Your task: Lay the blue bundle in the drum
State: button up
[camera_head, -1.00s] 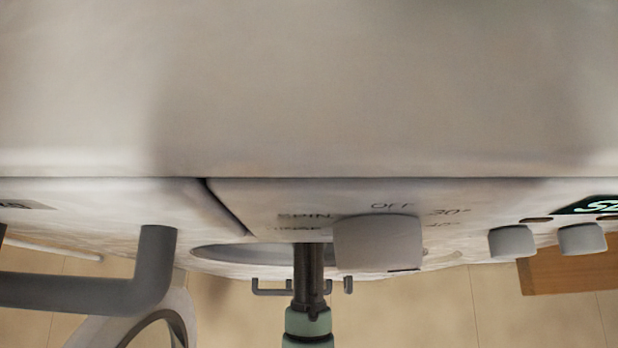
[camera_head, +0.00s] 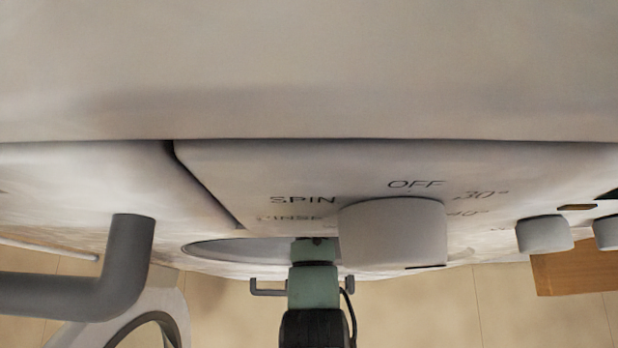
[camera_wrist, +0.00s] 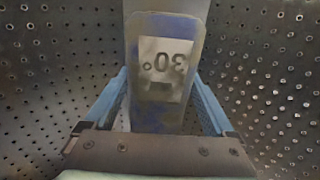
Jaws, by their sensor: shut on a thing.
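The blue bundle (camera_wrist: 168,100) is in the middle of the wrist view, a blue block with a pale label reading 30° upside down. My gripper (camera_wrist: 165,82) is shut on it, with one light-blue finger along each side. The drum (camera_wrist: 45,85) surrounds them, its dark metal wall full of small holes. In the head view my arm reaches into the round opening (camera_head: 215,250) under the control panel; the gripper and bundle are hidden there. I cannot tell whether the bundle touches the drum wall.
A smooth pale grey band (camera_wrist: 195,7) runs along the drum behind the bundle. The machine's front carries a large knob (camera_head: 392,232) and smaller knobs (camera_head: 545,234). A grey bar handle (camera_head: 125,265) and the ring-shaped door (camera_head: 160,330) are at left. A wooden piece (camera_head: 578,270) is at right.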

jog(key=shift+f, duration=0.15)
jog(key=o, duration=1.2)
jog(key=shift+o, duration=0.2)
jog(key=shift+r+p, duration=1.05)
jog(key=shift+r, duration=2.85)
